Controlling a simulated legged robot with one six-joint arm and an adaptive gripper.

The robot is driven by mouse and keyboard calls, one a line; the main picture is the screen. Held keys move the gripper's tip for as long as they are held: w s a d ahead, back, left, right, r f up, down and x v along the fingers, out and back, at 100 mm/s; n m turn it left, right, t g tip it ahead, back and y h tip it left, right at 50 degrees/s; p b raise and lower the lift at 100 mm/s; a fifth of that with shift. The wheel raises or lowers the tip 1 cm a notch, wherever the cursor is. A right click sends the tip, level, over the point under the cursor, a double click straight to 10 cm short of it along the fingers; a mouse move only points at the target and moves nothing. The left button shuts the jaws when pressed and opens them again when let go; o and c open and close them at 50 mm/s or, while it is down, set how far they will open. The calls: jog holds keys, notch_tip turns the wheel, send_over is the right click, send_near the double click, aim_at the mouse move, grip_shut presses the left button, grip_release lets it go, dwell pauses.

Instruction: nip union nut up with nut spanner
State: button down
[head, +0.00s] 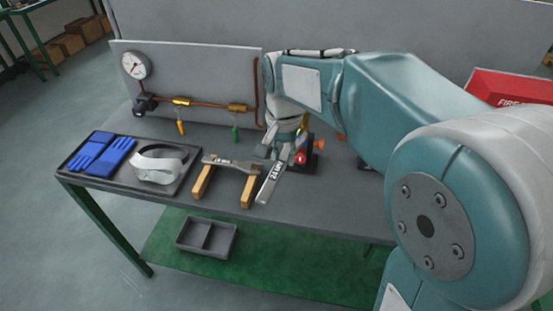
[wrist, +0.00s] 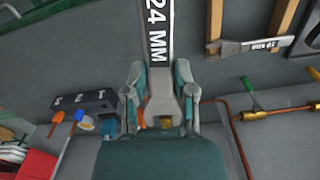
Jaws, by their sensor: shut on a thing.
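My gripper (head: 284,150) is shut on a grey flat spanner (head: 270,184) marked 24 MM. In the wrist view the spanner (wrist: 158,50) sits between the two fingers of my gripper (wrist: 160,100), its handle running out of the top edge. Its other end is partly hidden by my gripper. In the head view the spanner slants down toward the table's front edge. Copper pipe with brass fittings (head: 237,107) runs along the upright panel, left of my gripper; fittings also show in the wrist view (wrist: 250,116). I cannot tell which part is the union nut.
A second spanner (head: 231,163), marked 19 MM, lies across two wooden blocks (head: 203,182). A tray (head: 72,166) holds blue gloves and a white visor. A gauge (head: 135,65) is on the panel. A small dark stand with coloured tags (wrist: 84,101) is beside my gripper. A red box (head: 507,87) stands right.

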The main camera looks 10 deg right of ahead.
aim_at(284, 148)
jog(key=shift+w+d, duration=0.3)
jog(key=shift+w, duration=1.3)
jog(key=shift+w+d, duration=0.75)
jog(key=shift+w, duration=0.05)
jog(key=shift+a, duration=0.25)
jog(key=shift+w+d, duration=0.1)
jog(key=shift+w+d, duration=0.4)
jog(key=shift+w, duration=0.25)
jog(key=shift+w+d, duration=0.35)
jog(key=shift+w, duration=0.3)
jog(key=shift+w, duration=0.1)
